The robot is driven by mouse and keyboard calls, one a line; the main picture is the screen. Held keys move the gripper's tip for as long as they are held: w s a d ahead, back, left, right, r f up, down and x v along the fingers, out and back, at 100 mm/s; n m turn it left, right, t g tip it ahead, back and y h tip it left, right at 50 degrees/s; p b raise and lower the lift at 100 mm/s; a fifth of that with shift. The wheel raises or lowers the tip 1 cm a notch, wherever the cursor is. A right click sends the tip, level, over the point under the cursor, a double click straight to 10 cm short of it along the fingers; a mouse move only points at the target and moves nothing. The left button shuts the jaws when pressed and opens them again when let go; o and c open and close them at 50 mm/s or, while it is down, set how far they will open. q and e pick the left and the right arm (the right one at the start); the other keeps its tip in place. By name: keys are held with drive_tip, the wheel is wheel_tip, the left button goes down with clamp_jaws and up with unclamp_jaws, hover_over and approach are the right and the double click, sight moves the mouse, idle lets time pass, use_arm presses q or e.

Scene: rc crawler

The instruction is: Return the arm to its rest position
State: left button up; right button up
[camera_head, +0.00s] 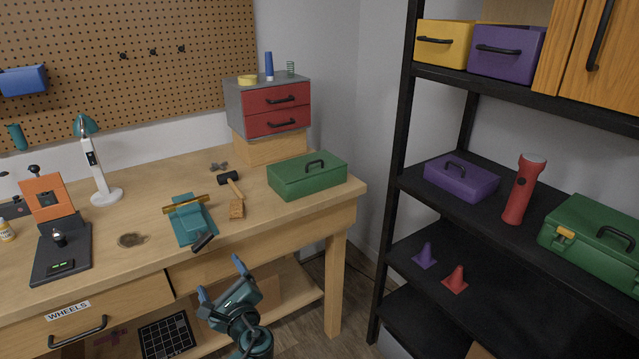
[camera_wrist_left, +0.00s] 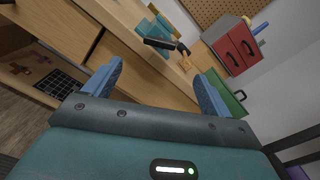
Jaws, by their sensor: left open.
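My left gripper (camera_head: 221,281) is in front of the workbench's front edge, below the tabletop, in the head view. Its two blue fingers are spread apart with nothing between them. In the left wrist view the open fingers (camera_wrist_left: 160,88) point toward the bench front. My left arm comes up from the bottom of the head view. My right gripper is in neither view.
The wooden workbench (camera_head: 143,215) holds a teal vise (camera_head: 193,224), a hammer (camera_head: 231,183), a green toolbox (camera_head: 307,177) and a red drawer cabinet (camera_head: 275,108). A black shelf rack (camera_head: 393,180) stands at right. Floor shows between bench and rack.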

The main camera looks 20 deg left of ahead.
use_arm(q)
drive_tip(key=s+d+f+n+g+h, duration=0.2)
drive_tip(key=s+f+n+g+h, duration=0.1)
drive_tip(key=s+n, duration=0.45)
drive_tip(key=s+d+f+n+g+h, duration=0.25)
drive_tip(key=s+n, duration=0.35)
drive_tip(key=s, duration=0.3)
drive_tip(key=s+d+r+n+g+h, duration=0.3)
drive_tip(key=s+d+n+h, duration=0.2)
drive_tip(key=s+d+h, duration=0.5)
drive_tip(key=w+d+f+t, duration=0.2)
drive_tip(key=d+f+t, duration=0.1)
drive_tip(key=f, duration=0.2)
drive_tip(key=w+d+f+m+t, duration=0.1)
drive_tip(key=w+d+f+t, duration=0.1)
drive_tip(key=f, duration=0.3)
drive_tip(key=shift+w+d+t+h, duration=0.2)
drive_tip(key=shift+d+t+h, duration=0.25)
drive_tip(key=shift+t, duration=0.3)
drive_tip(key=shift+f, duration=0.1)
